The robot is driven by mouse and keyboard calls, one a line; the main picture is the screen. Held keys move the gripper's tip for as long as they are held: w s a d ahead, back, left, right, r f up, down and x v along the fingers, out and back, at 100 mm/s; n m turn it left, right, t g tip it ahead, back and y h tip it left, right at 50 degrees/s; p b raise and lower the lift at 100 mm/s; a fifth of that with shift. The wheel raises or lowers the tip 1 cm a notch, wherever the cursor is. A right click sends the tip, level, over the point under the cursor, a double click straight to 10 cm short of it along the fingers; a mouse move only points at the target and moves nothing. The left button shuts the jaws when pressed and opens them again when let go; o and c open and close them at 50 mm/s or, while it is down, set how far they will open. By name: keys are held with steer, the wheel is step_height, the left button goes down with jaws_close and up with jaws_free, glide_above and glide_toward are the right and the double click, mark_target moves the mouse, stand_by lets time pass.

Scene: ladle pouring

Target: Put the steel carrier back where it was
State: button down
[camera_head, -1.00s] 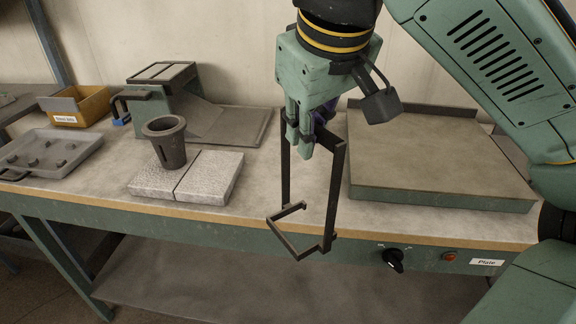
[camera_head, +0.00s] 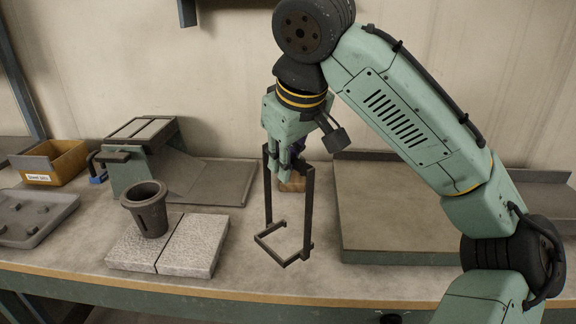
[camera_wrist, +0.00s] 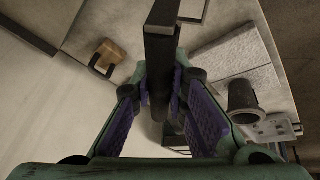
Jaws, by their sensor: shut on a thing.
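My gripper (camera_head: 284,170) is shut on the top bar of the dark steel carrier (camera_head: 307,215), a tall open frame with two uprights and an open foot. The carrier hangs upright over the bench, between the stone slabs and the large plate. I cannot tell whether its foot touches the bench top. In the wrist view, the carrier's bar (camera_wrist: 161,50) runs between the purple finger pads of my gripper (camera_wrist: 172,105).
A dark ladle-like cup (camera_head: 148,212) stands on two pale slabs (camera_head: 195,245) to the left. The large plate (camera_head: 400,215) is at right. A tan block (camera_head: 292,184) with a dark handle lies behind the carrier; it shows in the wrist view (camera_wrist: 108,54). Bare bench lies around the carrier.

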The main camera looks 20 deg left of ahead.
steer(key=f, duration=0.1)
steer(key=w+f, duration=0.1)
steer(key=w+f+p, duration=0.1)
steer(key=shift+w+a+f, duration=0.25)
steer(key=shift+a+f, duration=0.1)
steer(key=shift+f, duration=0.1)
steer(key=shift+f, duration=0.1)
steer(key=c, duration=1.6)
jaws_free()
steer(key=v, duration=1.2)
steer(key=shift+b, duration=0.3)
steer(key=shift+d, duration=0.1)
